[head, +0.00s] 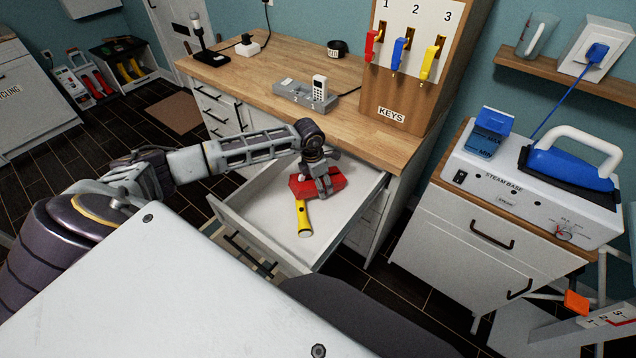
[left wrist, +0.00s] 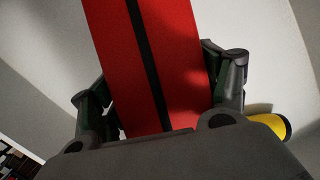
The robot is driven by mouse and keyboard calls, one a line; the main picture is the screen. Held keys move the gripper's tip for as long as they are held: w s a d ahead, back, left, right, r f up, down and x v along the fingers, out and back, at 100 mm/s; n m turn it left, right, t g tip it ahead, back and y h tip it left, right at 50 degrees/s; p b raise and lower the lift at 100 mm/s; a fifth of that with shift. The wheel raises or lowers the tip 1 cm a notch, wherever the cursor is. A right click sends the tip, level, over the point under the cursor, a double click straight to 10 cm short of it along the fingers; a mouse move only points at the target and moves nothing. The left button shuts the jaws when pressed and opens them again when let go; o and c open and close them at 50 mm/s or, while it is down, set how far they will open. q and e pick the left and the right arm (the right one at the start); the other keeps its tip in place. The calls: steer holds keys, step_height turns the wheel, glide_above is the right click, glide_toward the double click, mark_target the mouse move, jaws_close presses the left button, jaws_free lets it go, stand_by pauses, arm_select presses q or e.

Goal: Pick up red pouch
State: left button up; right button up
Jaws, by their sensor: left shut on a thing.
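The red pouch (head: 333,184) is in the open drawer (head: 262,226) in the head view, under my left gripper (head: 322,184). In the left wrist view the pouch (left wrist: 183,60) is red with a dark stripe along it. It lies between the two fingers of my left gripper (left wrist: 160,100), which is shut on it. The gripper hides part of the pouch in the head view. I cannot tell whether the pouch is clear of the drawer floor. My right gripper is not in view.
A yellow flashlight (head: 304,218) lies in the drawer in front of the pouch. The wooden counter (head: 270,75) is behind the drawer, with a key board (head: 400,85) on it. A steam base (head: 500,185) stands on the cabinet at right.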

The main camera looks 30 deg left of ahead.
arm_select(q)
steer(key=c, duration=0.3)
steer(key=shift+r, duration=0.1)
steer(key=shift+w+r, duration=0.1)
steer(key=shift+r, duration=0.55)
step_height(320, 180, up, 8)
steer(key=shift+r+b, duration=0.25)
steer(key=shift+b, duration=0.15)
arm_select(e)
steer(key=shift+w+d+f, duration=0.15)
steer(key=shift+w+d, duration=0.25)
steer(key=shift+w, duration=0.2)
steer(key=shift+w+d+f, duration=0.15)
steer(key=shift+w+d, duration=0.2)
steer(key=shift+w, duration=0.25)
